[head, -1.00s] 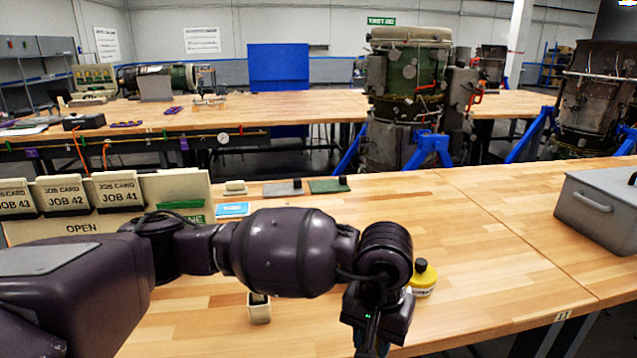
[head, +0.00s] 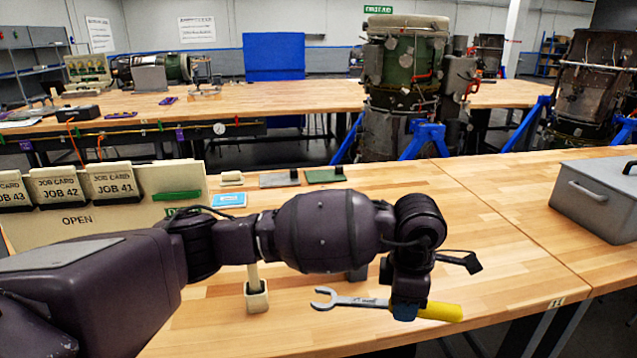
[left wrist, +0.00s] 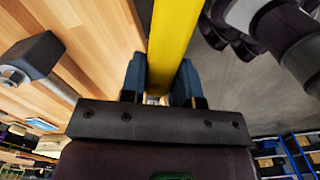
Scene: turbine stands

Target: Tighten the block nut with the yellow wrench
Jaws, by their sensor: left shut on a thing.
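The yellow wrench has a bright yellow handle (head: 440,311) and a grey open-ended head (head: 325,298) that points left in the head view. My left gripper (head: 405,309) is shut on the handle and holds the wrench over the bench's front part. In the left wrist view the handle (left wrist: 172,45) runs between the two blue fingertips (left wrist: 160,80). A dark block (left wrist: 38,55) with a metal nut (left wrist: 14,76) shows at the left of that view, apart from the gripper. In the head view a grey block (head: 357,272) is mostly hidden behind my left arm. My right gripper is out of view.
A small cream holder (head: 257,297) stands left of the wrench head. Job card racks (head: 90,200) are at the bench's left. A grey toolbox (head: 600,195) is at the right. The wooden top between the wrench and toolbox is clear. Turbine stands (head: 425,140) are behind.

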